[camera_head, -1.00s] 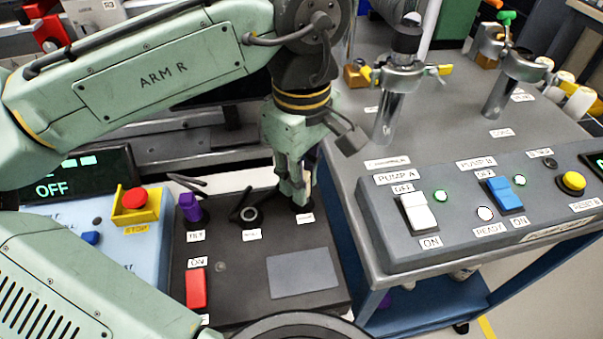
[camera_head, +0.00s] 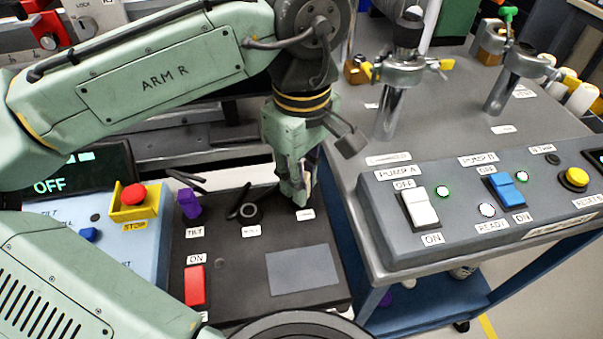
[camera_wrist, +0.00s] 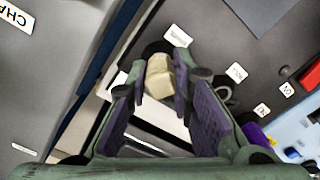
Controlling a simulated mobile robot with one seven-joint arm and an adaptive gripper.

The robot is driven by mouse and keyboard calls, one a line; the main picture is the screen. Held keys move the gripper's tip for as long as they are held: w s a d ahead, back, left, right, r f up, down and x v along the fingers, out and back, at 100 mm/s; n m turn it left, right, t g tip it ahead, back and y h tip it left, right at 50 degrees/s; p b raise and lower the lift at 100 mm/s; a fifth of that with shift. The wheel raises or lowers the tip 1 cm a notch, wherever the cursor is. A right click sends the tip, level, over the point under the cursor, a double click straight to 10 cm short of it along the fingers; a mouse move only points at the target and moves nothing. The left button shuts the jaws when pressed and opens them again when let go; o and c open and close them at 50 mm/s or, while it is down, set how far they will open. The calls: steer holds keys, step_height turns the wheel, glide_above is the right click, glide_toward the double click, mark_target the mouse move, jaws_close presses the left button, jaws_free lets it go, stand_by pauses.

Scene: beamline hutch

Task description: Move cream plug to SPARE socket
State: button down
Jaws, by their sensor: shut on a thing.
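The cream plug (camera_wrist: 160,77) sits between my fingertips in the wrist view. My gripper (camera_head: 300,197) is shut on it at the right-hand socket position of the dark control box (camera_head: 225,264). A dark round socket edge shows just behind the plug in the wrist view; I cannot tell how deep the plug sits. The white label (camera_head: 306,214) beside it is too small to read; it also shows in the wrist view (camera_wrist: 178,36). To the left are the round black ROLL socket (camera_head: 249,213) and a purple plug (camera_head: 189,204) above the TILT label (camera_head: 195,232).
A red switch (camera_head: 195,286) is on the dark box. A blue box with a red stop button (camera_head: 134,195) stands left. A grey cart with a pump switch panel (camera_head: 460,215) stands close on the right, with metal posts (camera_head: 391,112) behind it.

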steer(key=c, duration=1.3)
jaws_free()
steer(key=shift+c, duration=0.2)
step_height(320, 180, up, 12)
